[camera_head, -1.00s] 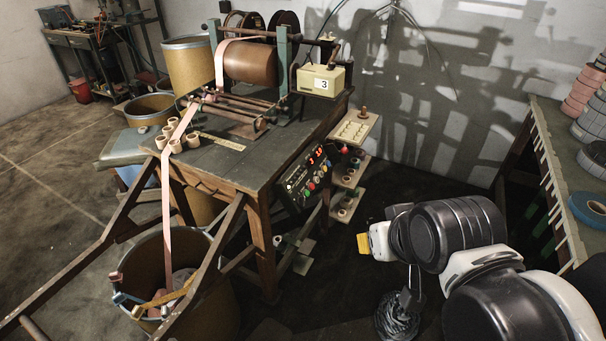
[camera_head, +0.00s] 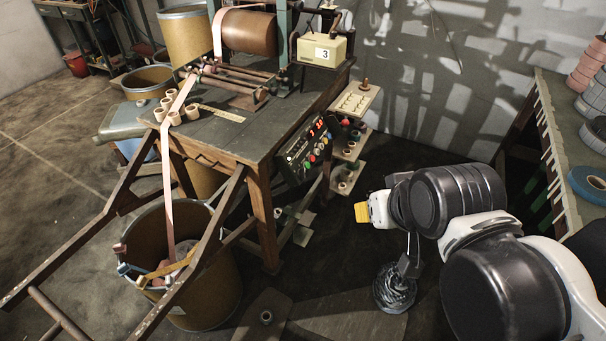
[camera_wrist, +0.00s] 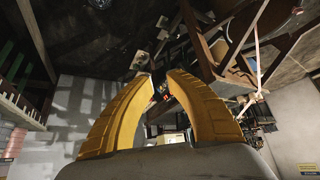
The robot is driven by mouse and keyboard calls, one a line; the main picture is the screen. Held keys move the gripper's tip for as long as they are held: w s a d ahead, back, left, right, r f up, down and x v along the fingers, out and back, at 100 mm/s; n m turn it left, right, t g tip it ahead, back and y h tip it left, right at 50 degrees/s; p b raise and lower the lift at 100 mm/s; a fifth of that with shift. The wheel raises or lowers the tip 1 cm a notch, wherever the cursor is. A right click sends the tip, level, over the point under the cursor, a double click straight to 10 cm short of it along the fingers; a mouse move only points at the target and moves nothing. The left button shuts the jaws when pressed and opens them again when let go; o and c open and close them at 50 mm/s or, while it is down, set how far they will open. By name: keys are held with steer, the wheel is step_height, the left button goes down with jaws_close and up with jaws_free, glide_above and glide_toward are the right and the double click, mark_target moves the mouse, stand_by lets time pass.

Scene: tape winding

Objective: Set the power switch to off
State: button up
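A dark control panel (camera_head: 309,148) hangs at the right end of the wooden workbench. It carries a lit red display and several coloured knobs or buttons. I cannot tell which of these is the power switch, nor its position. My gripper (camera_head: 361,212), with yellow fingers, is to the right of the panel and lower in the head view, apart from it. In the wrist view the yellow fingers (camera_wrist: 160,74) arch toward each other with a narrow gap between their tips. Nothing is held. A small dark part with coloured dots, likely the panel, shows between and beyond them.
Small shelves (camera_head: 352,139) jut out beside the panel. A large bin (camera_head: 195,290) stands below. Another table (camera_head: 560,150) is at right.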

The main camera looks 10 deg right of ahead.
steer(key=w+a+f+n+g+y+p, duration=0.2)
steer(key=w+y, duration=0.2)
steer(key=w, duration=2.1)
steer(key=w+d+f+y, duration=0.2)
steer(key=w+f, duration=0.6)
steer(key=n+y+b, duration=0.2)
steer(key=y+b, duration=0.1)
glide_toward(303, 173)
steer(key=x, duration=0.9)
steer(key=shift+w+f, duration=0.2)
steer(key=shift+w, duration=0.1)
jaws_close()
